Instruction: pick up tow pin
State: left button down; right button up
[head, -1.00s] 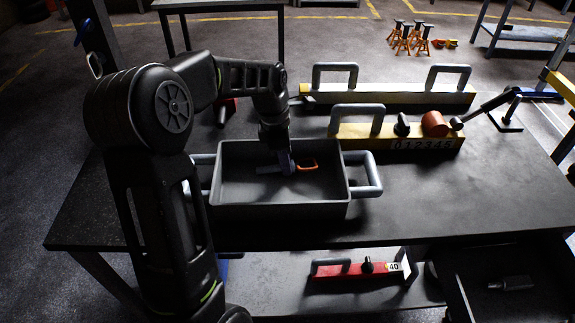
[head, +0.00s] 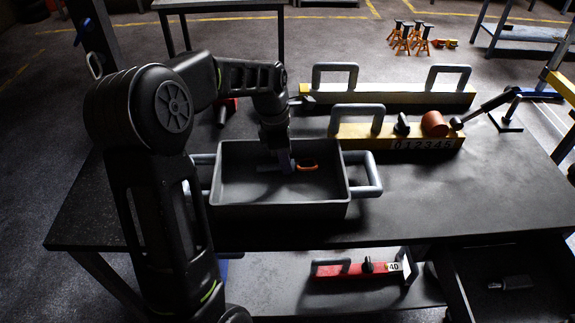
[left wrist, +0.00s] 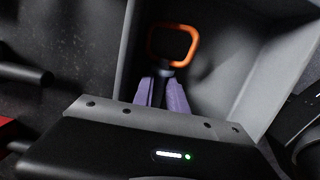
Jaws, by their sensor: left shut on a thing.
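The tow pin (head: 307,166) has an orange loop handle and lies inside the grey tray (head: 280,212) on the workbench. In the left wrist view, its orange loop (left wrist: 173,43) stands out beyond my fingertips, with a dark shank running back between them. My left gripper (head: 285,163) reaches down into the tray and is shut on the tow pin; its purple-grey fingers (left wrist: 164,92) sit on both sides of the shank. The lower part of the pin is hidden by the gripper. My right gripper does not show.
The tray has a tubular handle (head: 363,174) at each end. A red bar (head: 345,270) lies on the lower shelf. The bench right of the tray is clear.

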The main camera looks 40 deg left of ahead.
pick_arm(q)
jog(key=shift+r, duration=0.1)
dwell(0.4)
notch_tip(320, 180, up, 10)
dwell(0.5)
dwell(0.5)
